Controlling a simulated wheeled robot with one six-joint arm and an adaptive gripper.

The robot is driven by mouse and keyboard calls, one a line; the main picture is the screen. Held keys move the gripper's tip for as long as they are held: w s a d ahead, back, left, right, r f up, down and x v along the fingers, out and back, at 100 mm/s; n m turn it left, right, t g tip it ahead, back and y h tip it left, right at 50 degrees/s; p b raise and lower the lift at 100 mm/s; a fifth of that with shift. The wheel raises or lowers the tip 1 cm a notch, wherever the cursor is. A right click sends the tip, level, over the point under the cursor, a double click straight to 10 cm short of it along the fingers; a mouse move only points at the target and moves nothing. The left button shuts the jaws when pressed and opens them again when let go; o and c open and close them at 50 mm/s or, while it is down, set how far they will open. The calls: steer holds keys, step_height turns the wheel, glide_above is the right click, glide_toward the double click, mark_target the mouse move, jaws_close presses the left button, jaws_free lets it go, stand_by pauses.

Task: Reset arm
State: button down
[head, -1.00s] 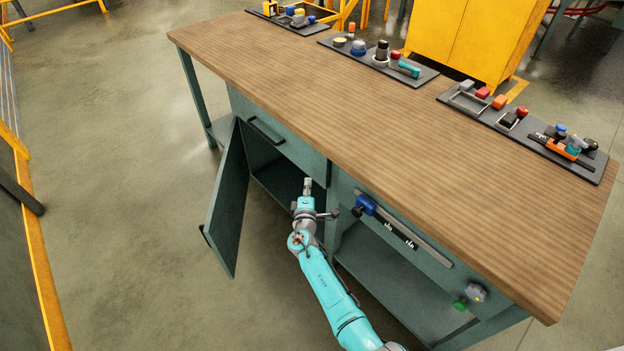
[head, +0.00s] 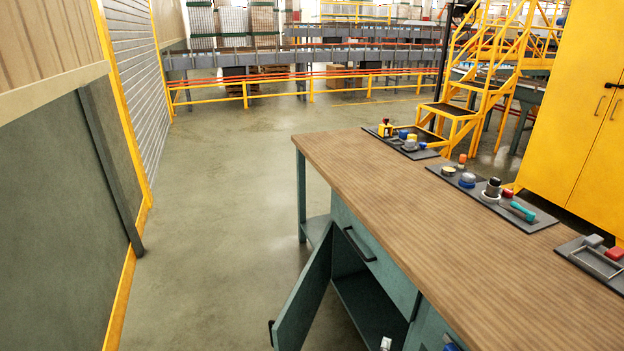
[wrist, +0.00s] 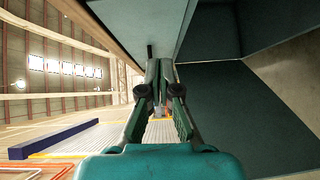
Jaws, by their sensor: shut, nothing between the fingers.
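My gripper (wrist: 158,72) is shut and empty in the wrist view, its two fingers close together near the middle. The rest of my arm is out of the head view. The green cabinet door (head: 302,295) stands open to the left of the tip. Dark green panels (wrist: 210,35) of the workbench are close to the gripper on the upper right in the wrist view. Whether anything touches is not clear.
The wooden worktop (head: 430,220) lies to the right, with dark trays of controls (head: 490,198) along its far side. A drawer with a black handle (head: 358,245) is above the cabinet opening. The floor (head: 210,220) left of the bench is clear up to the wall (head: 60,200).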

steer(key=s+a+f+m+g+y, duration=0.1)
steer(key=s+f+m+y, duration=0.15)
steer(key=s, duration=1.25)
steer(key=s+a+f+m+g+y, duration=0.2)
steer(key=s+f+y, duration=0.15)
steer(key=s, duration=1.15)
steer(key=s+a+r+m+t+y, duration=0.1)
steer(key=s+r+m, duration=0.7)
steer(key=s+r, duration=1.2)
step_height(320, 180, up, 4)
steer(key=shift+s+a+f+t+y, duration=0.1)
steer(key=shift+s+a+t+y, duration=0.2)
steer(key=shift+t, duration=0.3)
